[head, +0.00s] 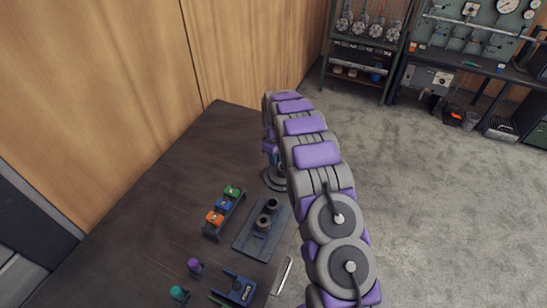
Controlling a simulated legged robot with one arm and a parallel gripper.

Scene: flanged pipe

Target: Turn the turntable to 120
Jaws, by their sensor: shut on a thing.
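The turntable (274,182) shows as a dark grey round base at the right side of the dark table, partly hidden behind my arm. A narrow bluish upright part rises from its middle. My gripper (270,152) is at the far end of my arm, just above the round base. It is shut on the upright part of the turntable. The fingertips are small and mostly hidden by the arm. No angle marks on the turntable can be read.
A dark plate with two short flanged pipes (263,222) lies in front of the turntable. A rack of green, blue and orange blocks (224,211) is left of it. Purple (194,266) and teal (178,293) capped items and a blue tool (240,289) lie nearer. A wooden wall stands behind.

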